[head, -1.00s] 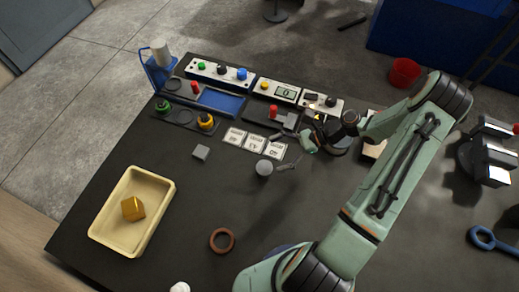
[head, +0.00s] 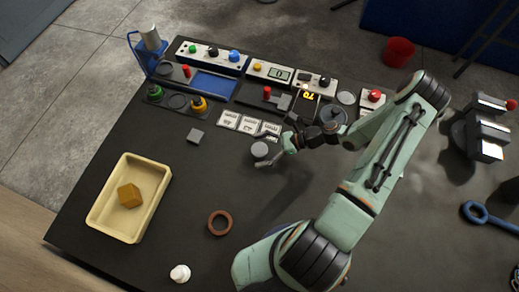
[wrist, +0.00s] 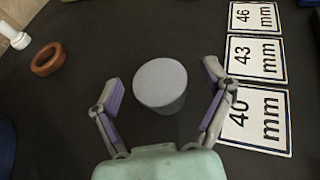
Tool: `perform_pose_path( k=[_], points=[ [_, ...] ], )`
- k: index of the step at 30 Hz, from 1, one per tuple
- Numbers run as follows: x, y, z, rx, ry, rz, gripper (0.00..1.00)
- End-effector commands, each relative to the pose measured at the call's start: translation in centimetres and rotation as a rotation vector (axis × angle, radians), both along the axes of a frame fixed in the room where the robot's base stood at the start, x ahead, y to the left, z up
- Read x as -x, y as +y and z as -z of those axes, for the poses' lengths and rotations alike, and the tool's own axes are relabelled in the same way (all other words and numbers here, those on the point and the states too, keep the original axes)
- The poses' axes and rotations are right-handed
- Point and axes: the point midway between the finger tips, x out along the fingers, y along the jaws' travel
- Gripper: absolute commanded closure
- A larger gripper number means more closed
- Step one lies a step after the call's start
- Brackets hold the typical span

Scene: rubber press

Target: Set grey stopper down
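The grey stopper (head: 260,149) is a round, tapered piece standing upright on the dark table, just in front of the number cards. In the wrist view its flat top (wrist: 160,82) lies between the two fingers of my gripper (wrist: 161,74). The fingers are spread, with a visible gap on both sides of the stopper. In the head view my gripper (head: 280,152) is at the stopper's right side. The cards marked 46 mm (wrist: 255,17), 43 mm (wrist: 255,57) and 40 mm (wrist: 255,120) lie to its right in the wrist view.
A cream tray (head: 96,222) with a yellow-brown block (head: 129,196) is at the left. Control panels (head: 212,56) line the back. The table's middle left is clear.

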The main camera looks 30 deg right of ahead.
Motion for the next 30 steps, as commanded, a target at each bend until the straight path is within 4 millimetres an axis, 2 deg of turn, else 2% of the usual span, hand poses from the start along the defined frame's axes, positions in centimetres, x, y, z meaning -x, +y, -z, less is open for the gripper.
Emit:
perform_pose_path(
  k=[1, 6, 11, 20, 23, 30],
  points=[
    [0.0, 0.0, 0.0, 0.0, 0.0, 0.0, 0.33],
    [0.0, 0.0, 0.0, 0.001, 0.0, 0.0, 0.86],
    [0.0, 0.0, 0.0, 0.001, 0.0, 0.0, 0.9],
    [0.0, -0.1, -0.8, 0.003, -0.001, 0.0, 0.9],
    [0.0, -0.1, -2.1, 0.003, -0.003, -0.001, 0.9],
    [0.0, -0.1, -7.3, 0.005, -0.003, -0.001, 0.9]
  ],
)
